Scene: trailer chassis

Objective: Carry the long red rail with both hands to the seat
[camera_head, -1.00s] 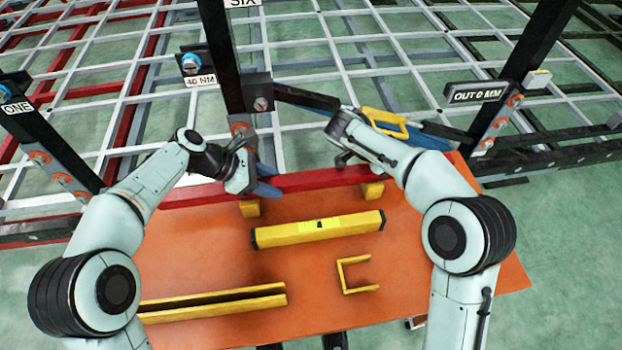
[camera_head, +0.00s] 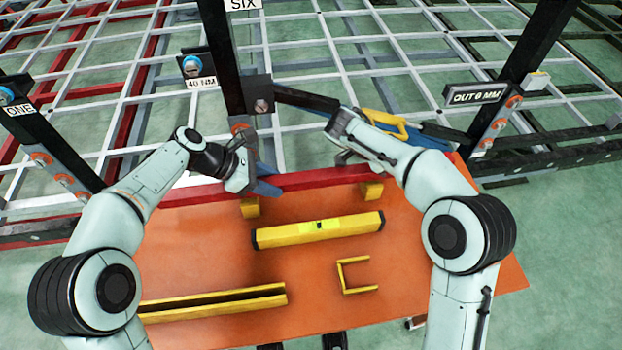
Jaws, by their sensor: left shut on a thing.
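The long red rail (camera_head: 315,180) lies across the far side of the orange table, above two small yellow supports (camera_head: 250,208). I cannot tell whether it rests on them or is just clear. My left gripper (camera_head: 263,186), with blue fingers, is shut on the rail left of its middle. My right gripper (camera_head: 346,158) is at the rail's right part. Its fingers are mostly hidden behind its own hand and arm, so its grip does not show. The rail's left end runs behind my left arm. I cannot pick out the seat with certainty.
The orange table (camera_head: 210,260) holds a yellow level (camera_head: 318,230), a yellow channel (camera_head: 215,301) and a small yellow bracket (camera_head: 344,275). A dark post marked SIX (camera_head: 222,60) stands just beyond the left gripper. The OUT 0 MM post (camera_head: 522,65) stands at right. The chassis grid lies behind.

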